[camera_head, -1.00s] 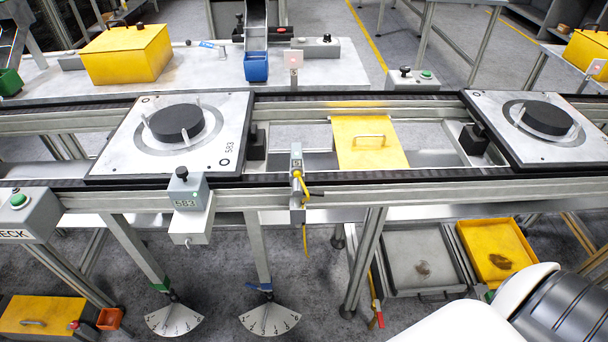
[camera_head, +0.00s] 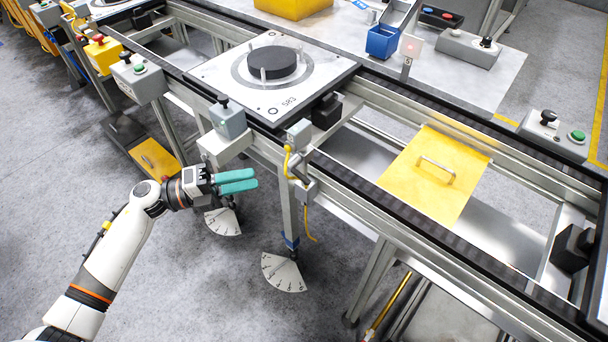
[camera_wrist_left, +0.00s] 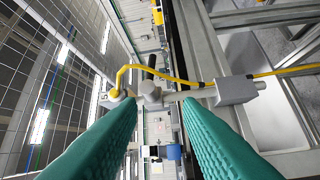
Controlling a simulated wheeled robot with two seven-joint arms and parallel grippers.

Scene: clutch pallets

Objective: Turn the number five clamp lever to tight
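A small grey clamp unit (camera_head: 301,133) with a yellow cable sits on the near side rail of the conveyor. In the left wrist view its grey body (camera_wrist_left: 236,90), a rounded metal joint with a dark stem (camera_wrist_left: 150,68) and a small numbered box (camera_wrist_left: 112,99) show beyond the fingers. The number seems to be 5, and how the lever is turned I cannot tell. My left gripper (camera_head: 255,179), with teal fingers, is open and empty, just left of the unit and apart from it in the head view. My right gripper is out of view.
A pallet (camera_head: 215,75) with a black disc rests on the conveyor behind the unit. A yellow cover (camera_head: 405,190) lies to the right.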

